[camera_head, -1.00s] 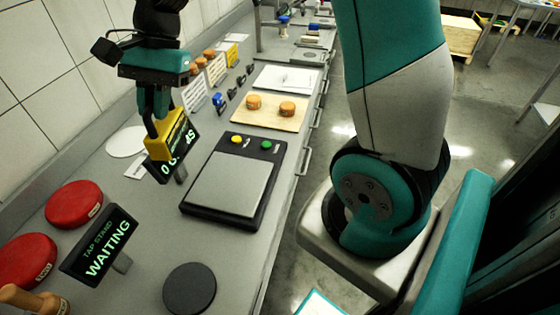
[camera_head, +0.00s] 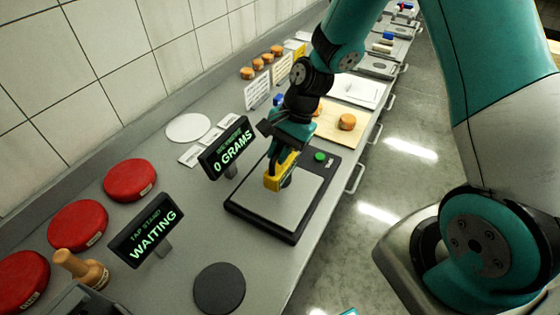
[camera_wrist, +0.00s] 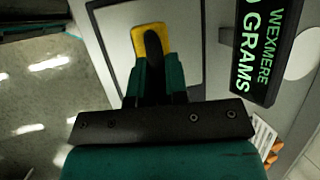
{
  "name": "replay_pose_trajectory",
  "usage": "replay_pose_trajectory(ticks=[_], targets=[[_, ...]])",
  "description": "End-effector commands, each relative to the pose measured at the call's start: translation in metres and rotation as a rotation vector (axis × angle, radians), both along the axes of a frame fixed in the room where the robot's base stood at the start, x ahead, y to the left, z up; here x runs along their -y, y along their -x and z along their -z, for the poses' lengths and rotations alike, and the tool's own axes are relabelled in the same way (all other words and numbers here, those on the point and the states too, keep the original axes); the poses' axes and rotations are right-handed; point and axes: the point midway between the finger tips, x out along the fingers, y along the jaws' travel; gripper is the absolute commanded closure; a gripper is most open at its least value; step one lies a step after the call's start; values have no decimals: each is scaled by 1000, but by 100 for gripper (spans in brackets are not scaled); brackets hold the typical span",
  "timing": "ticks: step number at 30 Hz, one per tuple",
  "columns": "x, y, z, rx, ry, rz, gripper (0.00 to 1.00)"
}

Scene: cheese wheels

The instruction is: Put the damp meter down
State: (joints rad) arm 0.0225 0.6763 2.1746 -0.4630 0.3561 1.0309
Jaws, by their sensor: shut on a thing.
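The damp meter (camera_head: 272,180) is a yellow block, held upright under my gripper (camera_head: 284,160). My gripper is shut on it. In the head view the meter is in front of the grey plate of the scale (camera_head: 293,204); I cannot tell whether it touches the plate. In the wrist view the yellow meter (camera_wrist: 140,38) shows around the dark fingers of my gripper (camera_wrist: 153,48), with the pale scale plate (camera_wrist: 190,25) behind it. The scale's display (camera_head: 226,147) reads 0 GRAMS.
A tap stand display (camera_head: 147,231) reads WAITING. Red cheese wheels (camera_head: 78,224) line the wall side, near a wooden-handled tool (camera_head: 80,269). A black disc (camera_head: 219,288) lies near the front edge. A board (camera_head: 335,127) with small orange cheeses stands beyond the scale. A white disc (camera_head: 188,127) lies by the wall.

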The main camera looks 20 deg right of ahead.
Motion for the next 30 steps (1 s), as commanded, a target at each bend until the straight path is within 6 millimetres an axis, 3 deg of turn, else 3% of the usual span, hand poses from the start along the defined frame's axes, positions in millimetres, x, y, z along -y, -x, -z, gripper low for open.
replay_pose_trajectory(ticks=[10, 22, 23, 25, 26, 30], targets=[[0, 0, 39, -2, 0, 1, 100], [1, 0, 47, 2, 0, 2, 100], [1, 0, 46, 2, 0, 2, 81], [1, 0, 46, 2, 0, 2, 65], [1, 0, 46, 2, 0, 2, 60], [1, 0, 46, 1, 0, 1, 60]])
